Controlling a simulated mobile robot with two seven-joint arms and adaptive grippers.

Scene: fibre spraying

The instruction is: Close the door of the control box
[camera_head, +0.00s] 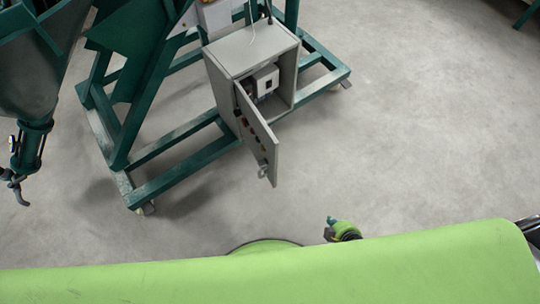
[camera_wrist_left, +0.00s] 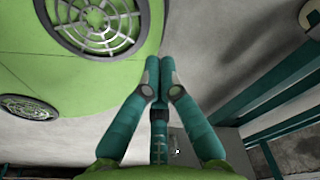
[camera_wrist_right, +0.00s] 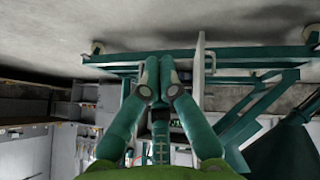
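The grey control box (camera_head: 255,48) stands on a teal frame, and its door (camera_head: 257,135) hangs wide open towards me. Buttons and a handle are on the door's outer face. The door also shows nearly edge-on in the right wrist view (camera_wrist_right: 199,75), just right of the fingers. My right gripper (camera_head: 331,221) is below and right of the door's free edge in the head view, apart from it. Its fingers (camera_wrist_right: 158,66) are together and empty. My left gripper (camera_wrist_left: 159,64) is also shut and empty; it is hidden in the head view.
The teal frame (camera_head: 180,190) on castors carries the box. A hopper with a nozzle (camera_head: 30,145) hangs at the left. The concrete floor (camera_head: 430,130) right of the box is clear. My green body fills the bottom of the head view.

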